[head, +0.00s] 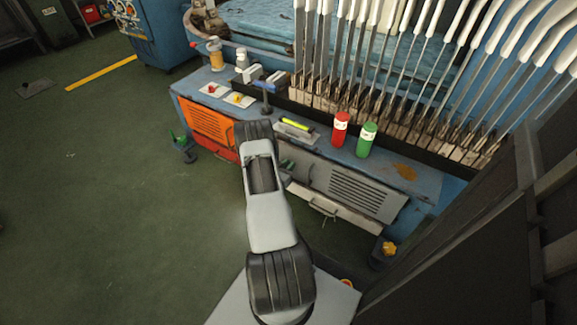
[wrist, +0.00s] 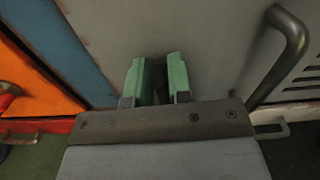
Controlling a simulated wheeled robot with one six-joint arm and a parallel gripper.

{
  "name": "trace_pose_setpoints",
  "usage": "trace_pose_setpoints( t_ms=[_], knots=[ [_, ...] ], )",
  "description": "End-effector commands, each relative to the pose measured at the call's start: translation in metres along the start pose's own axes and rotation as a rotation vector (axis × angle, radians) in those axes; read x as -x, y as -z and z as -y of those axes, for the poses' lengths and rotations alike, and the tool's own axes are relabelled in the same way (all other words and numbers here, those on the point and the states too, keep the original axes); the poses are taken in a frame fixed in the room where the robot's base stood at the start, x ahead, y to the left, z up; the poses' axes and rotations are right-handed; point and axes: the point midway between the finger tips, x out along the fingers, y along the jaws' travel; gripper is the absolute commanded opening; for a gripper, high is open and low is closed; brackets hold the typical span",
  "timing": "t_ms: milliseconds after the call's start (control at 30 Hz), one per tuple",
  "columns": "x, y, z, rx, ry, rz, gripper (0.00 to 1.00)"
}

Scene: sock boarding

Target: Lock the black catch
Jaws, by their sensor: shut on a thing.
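My gripper shows in the wrist view (wrist: 157,82), with its two green fingers close together in front of a grey panel (wrist: 205,50). A small dark thing (wrist: 160,90) sits between the fingers, and they are shut on it. It looks like the black catch, but most of it is hidden by the fingers. Whether it is locked cannot be told. In the head view my gripper (head: 287,165) is partly hidden behind my arm, at the bench front beside the grey louvred panel (head: 360,190).
A bent metal handle (wrist: 290,45) stands out right of my gripper. Left are a blue post (wrist: 70,55) and an orange panel (wrist: 30,85). On the bench top stand a red bottle (head: 340,130) and a green bottle (head: 366,140). Green floor (head: 110,210) lies open at left.

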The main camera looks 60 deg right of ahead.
Motion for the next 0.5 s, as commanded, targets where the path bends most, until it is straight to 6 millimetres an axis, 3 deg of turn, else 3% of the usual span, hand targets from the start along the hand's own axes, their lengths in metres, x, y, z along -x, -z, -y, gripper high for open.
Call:
trace_pose_setpoints(
  t_ms=[500],
  knots=[
    [-0.0011,0.0011,-0.0076,0.43,0.003,0.002,0.0]
  ],
)
